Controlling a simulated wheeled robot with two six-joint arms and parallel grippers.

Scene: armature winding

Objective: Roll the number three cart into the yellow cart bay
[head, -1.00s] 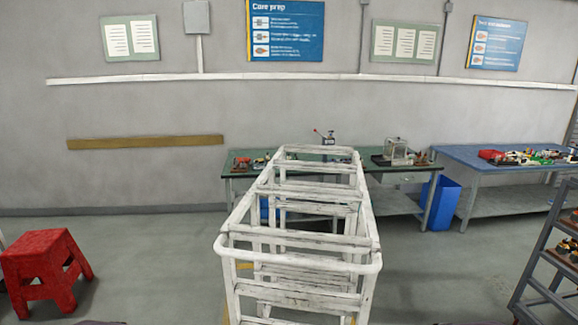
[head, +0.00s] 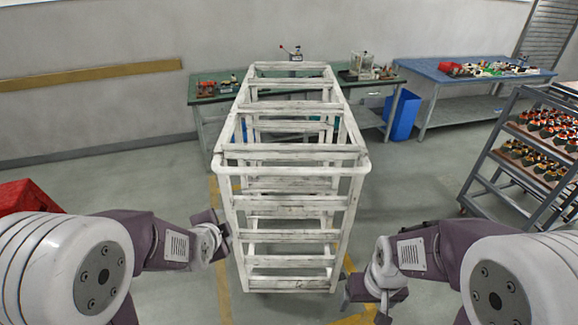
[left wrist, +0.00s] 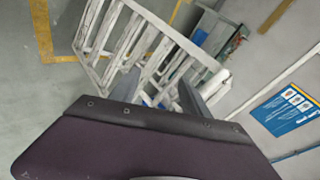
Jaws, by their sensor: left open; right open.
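A white slatted frame cart (head: 290,165) stands upright in front of me, with its push bar (head: 290,168) on my side. No number on it is readable. Yellow floor lines (head: 222,285) run beside and under the cart. My left gripper (head: 217,232) is just left of the cart's near left corner. My right gripper (head: 376,290) is to the right of its near right corner, low and apart from it. Both are open and hold nothing. In the left wrist view the open fingers (left wrist: 157,95) point toward the cart's white frame (left wrist: 140,40), apparently without gripping it.
A green workbench (head: 205,98) stands behind the cart and a blue one (head: 430,75) to its right, with a blue bin (head: 403,115) between. A rack of parts (head: 500,150) stands at right. A red step stool (head: 28,198) is at left. Floor between cart and rack is clear.

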